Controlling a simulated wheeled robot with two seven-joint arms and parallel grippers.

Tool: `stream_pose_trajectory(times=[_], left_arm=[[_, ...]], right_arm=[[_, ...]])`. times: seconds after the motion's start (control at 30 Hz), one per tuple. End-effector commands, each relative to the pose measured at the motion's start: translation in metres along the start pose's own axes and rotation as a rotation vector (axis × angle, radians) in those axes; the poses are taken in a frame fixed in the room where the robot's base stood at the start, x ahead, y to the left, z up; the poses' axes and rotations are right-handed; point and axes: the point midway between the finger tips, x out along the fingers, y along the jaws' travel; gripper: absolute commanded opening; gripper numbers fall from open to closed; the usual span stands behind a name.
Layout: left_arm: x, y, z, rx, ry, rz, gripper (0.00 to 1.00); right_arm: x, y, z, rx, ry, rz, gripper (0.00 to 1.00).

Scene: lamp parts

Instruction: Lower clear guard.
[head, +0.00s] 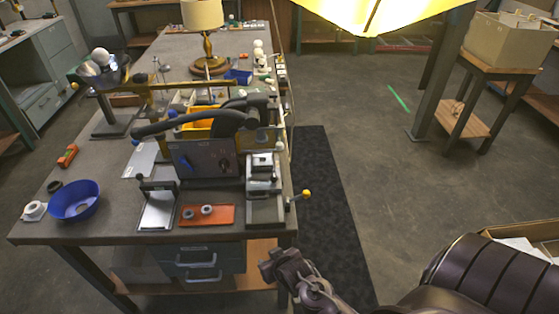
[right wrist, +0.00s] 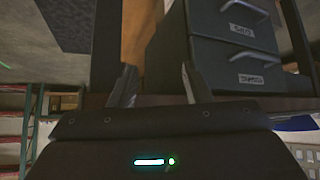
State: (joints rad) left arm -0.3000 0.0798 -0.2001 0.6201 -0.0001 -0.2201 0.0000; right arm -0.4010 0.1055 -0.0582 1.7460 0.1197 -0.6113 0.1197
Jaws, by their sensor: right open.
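A bench machine with a grey front panel (head: 205,159) stands on the workbench in the head view, with a thick black curved arm (head: 190,124) across its top. I cannot clearly make out a clear guard; a pale, thin panel (head: 142,160) lies left of the machine, and I cannot tell whether it is the guard. My right gripper (head: 270,262) is in front of the bench's near right corner, below the top, apart from the machine. In the right wrist view its two fingers (right wrist: 156,88) are spread with nothing between them. My left gripper is out of view.
The workbench (head: 105,215) carries a blue bowl (head: 76,201), an orange tray (head: 218,215) and a lever with a yellow knob (head: 306,193) jutting past its right edge. Labelled grey drawers (right wrist: 236,65) are beneath it. A lamp (head: 207,40) stands farther back. The floor to the right is open.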

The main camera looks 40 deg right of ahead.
Motion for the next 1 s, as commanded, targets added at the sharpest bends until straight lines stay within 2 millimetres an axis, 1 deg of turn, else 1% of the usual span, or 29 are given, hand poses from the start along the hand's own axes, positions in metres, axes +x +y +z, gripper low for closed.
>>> stream_pose_trajectory(times=[0.03, 0.1, 0.17, 0.2, 0.27, 0.3, 0.33, 0.4, 0.5, 0.6, 0.73, 0.83, 1.0], left_arm=[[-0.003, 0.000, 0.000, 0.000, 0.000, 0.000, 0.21], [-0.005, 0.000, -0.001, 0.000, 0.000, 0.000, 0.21], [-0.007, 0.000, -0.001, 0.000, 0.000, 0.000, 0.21], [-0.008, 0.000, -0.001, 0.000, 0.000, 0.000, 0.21], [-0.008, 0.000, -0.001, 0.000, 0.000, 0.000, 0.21], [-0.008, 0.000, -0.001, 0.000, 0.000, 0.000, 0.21], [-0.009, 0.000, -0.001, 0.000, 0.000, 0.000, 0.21], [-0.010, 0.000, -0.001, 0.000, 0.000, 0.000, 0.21], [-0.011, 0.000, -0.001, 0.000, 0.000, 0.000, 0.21], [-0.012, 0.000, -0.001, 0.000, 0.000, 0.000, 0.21], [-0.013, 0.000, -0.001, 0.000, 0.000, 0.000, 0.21], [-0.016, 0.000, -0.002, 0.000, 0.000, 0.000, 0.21], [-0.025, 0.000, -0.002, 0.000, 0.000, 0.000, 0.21]], right_arm=[[-0.015, 0.002, -0.026, 0.017, 0.039, 0.002, 0.44], [-0.034, 0.005, -0.054, 0.039, 0.081, 0.007, 0.44], [-0.050, 0.008, -0.077, 0.056, 0.115, 0.010, 0.44], [-0.061, 0.010, -0.091, 0.068, 0.139, 0.011, 0.44], [-0.060, 0.023, -0.112, 0.108, 0.228, 0.033, 0.44], [-0.063, 0.032, -0.128, 0.134, 0.296, 0.047, 0.44], [-0.066, 0.038, -0.140, 0.153, 0.345, 0.056, 0.44], [-0.075, 0.054, -0.166, 0.194, 0.459, 0.078, 0.44], [-0.092, 0.075, -0.199, 0.244, 0.616, 0.105, 0.44], [-0.108, 0.093, -0.223, 0.278, 0.744, 0.126, 0.44], [-0.120, 0.105, -0.239, 0.299, 0.832, 0.140, 0.44], [-0.119, 0.108, -0.248, 0.301, 0.848, 0.142, 0.44], [-0.102, 0.114, -0.267, 0.301, 0.846, 0.141, 0.44]])
